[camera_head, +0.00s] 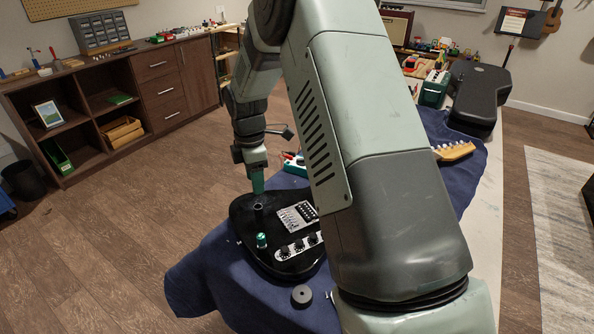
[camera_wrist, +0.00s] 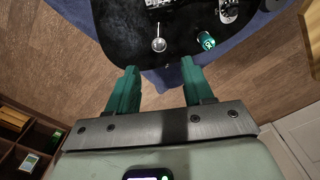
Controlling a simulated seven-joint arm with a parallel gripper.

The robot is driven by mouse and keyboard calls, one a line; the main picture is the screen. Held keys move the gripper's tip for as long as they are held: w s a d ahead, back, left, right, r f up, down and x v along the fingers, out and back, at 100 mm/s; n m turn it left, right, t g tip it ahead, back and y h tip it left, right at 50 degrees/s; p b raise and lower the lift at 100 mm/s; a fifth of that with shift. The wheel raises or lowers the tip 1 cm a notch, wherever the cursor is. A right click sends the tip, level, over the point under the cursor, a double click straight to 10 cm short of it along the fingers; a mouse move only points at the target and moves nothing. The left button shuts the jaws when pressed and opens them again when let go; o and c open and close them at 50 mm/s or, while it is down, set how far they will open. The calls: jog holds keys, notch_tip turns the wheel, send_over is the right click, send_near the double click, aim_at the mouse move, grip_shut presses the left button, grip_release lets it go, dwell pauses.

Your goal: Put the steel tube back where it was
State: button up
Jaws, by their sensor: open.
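The black guitar body (camera_head: 249,238) lies on the blue cloth and also shows at the top of the wrist view (camera_wrist: 118,35). What looks like the steel tube (camera_wrist: 159,44) stands on the guitar, seen nearly end-on; in the head view a dark upright tube shape (camera_head: 258,215) shows just below my gripper. My gripper (camera_head: 258,189) points down above it. In the wrist view my gripper's green fingers (camera_wrist: 160,68) are apart with nothing between them, and the tube lies just beyond the gap. I cannot tell whether any finger touches it.
A small green-topped object (camera_head: 262,240) stands on the guitar close by. The bridge (camera_head: 296,216) and several knobs are to the right. A dark round piece (camera_head: 301,295) sits on the cloth (camera_head: 205,280) in front. A black case (camera_head: 478,95) lies at the back right.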

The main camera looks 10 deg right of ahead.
jog(key=s+d+r+m+t, duration=0.25)
jog(key=s+r+m, duration=0.35)
jog(key=r, duration=0.5)
jog(key=s+d+r+m+t, duration=0.1)
jog(key=s+d+r+m, duration=0.2)
jog(key=s+r, duration=0.65)
jog(key=s+d+r+m+t, duration=0.1)
jog(key=s+r+m, duration=0.2)
jog(key=s+m, duration=0.2)
jog(key=s+d+r+m+t, duration=0.1)
jog(key=s+m, duration=0.4)
jog(key=s, duration=0.7)
jog(key=shift+d+r+m, duration=0.15)
jog(key=shift+r+m, duration=0.15)
jog(key=shift+r, duration=0.6)
jog(key=shift+s, duration=0.1)
